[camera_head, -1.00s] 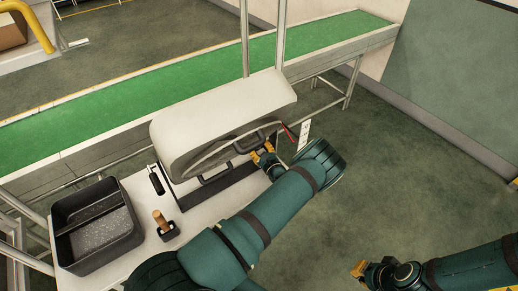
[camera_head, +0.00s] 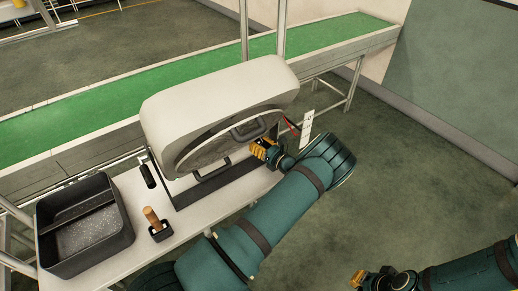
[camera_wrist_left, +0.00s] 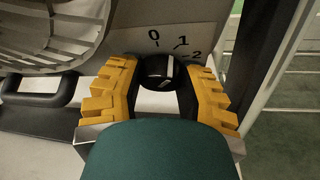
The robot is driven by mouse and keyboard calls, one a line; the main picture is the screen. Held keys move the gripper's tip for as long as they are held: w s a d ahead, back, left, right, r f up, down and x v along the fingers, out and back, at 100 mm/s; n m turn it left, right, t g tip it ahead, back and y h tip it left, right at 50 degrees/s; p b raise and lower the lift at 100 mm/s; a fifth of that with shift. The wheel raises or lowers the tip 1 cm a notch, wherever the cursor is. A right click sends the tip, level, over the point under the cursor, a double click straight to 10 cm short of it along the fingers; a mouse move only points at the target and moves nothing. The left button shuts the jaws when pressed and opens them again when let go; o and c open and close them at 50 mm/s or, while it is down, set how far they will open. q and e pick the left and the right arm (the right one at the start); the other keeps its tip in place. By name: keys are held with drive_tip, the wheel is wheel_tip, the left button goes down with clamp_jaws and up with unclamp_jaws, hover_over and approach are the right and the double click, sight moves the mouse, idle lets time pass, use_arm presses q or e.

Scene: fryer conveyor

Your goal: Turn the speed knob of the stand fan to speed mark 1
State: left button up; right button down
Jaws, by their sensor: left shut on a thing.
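The stand fan (camera_head: 215,95) has a large cream housing with a grey grille in front, and stands on the white table. Its dark round speed knob (camera_wrist_left: 157,71) shows in the left wrist view, below the printed marks 0, 1 and 2. A pale line on the knob's right side points up on the side of marks 1 and 2; the exact mark is hard to tell. My left gripper (camera_head: 263,149) is at the fan's right end, its yellow fingers shut around the knob in the left wrist view. My right gripper (camera_head: 357,280) is low at the right, away from the fan; its opening is unclear.
A dark tray (camera_head: 127,232) and a wooden-handled tool (camera_head: 152,217) in a small black holder sit left on the table. The green conveyor (camera_head: 110,98) runs behind the fan. Open floor (camera_head: 425,165) lies to the right.

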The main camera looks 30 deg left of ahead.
use_arm(q)
drive_tip(key=shift+m+g+b, duration=0.3)
drive_tip(key=shift+b, duration=0.15)
drive_tip(key=shift+y, duration=0.3)
drive_tip(key=o, duration=0.9)
drive_tip(key=shift+a, duration=0.1)
